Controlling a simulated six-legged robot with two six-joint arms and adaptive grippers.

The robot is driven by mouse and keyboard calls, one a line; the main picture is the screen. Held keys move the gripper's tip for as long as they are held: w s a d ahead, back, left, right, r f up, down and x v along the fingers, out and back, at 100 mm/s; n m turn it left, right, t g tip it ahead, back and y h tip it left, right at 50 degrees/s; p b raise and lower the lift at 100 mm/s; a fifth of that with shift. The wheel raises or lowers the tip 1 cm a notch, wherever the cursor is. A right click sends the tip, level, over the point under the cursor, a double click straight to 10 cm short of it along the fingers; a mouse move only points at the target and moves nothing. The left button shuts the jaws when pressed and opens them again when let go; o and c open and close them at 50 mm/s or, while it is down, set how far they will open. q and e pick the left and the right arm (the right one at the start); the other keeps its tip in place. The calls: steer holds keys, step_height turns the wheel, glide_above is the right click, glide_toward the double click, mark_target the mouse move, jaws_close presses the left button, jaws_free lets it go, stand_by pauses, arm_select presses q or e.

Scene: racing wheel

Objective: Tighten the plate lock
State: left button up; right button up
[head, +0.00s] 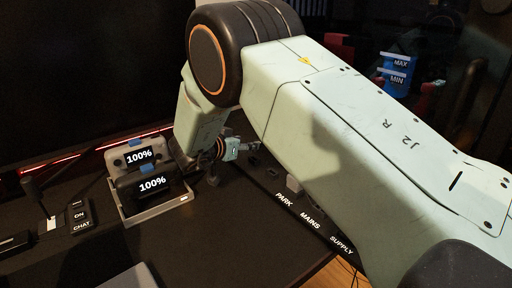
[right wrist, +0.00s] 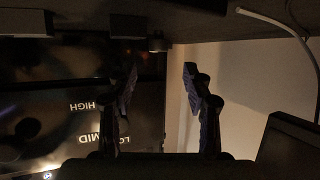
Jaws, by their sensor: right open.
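My right gripper (right wrist: 162,72) is open in the right wrist view, with its two dark fingers apart and nothing between them. A small dark round knob (right wrist: 157,42) shows just beyond the fingertips; I cannot tell whether it is the plate lock. In the head view my right arm fills the middle and right, and hides much of the desk behind it. I cannot pick out the plate lock for certain in the head view. My left gripper is not in view.
A tray (head: 158,214) holds two devices reading 100% (head: 152,184). PARK, MAINS and SUPPLY labels (head: 310,222) line the desk edge. A blue MAX/MIN container (head: 397,70) stands at the back right. HIGH and MID labels (right wrist: 82,138) appear upside down on a dark panel.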

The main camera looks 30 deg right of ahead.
mark_target(255, 152)
steer(key=b+x, duration=0.2)
steer(key=x, duration=0.5)
steer(key=shift+s+f, duration=0.1)
steer(key=shift+s, duration=0.1)
steer(key=shift+a, duration=0.1)
steer(key=shift+w, duration=0.1)
steer(key=shift+c, duration=0.2)
steer(key=shift+c, duration=0.9)
jaws_close()
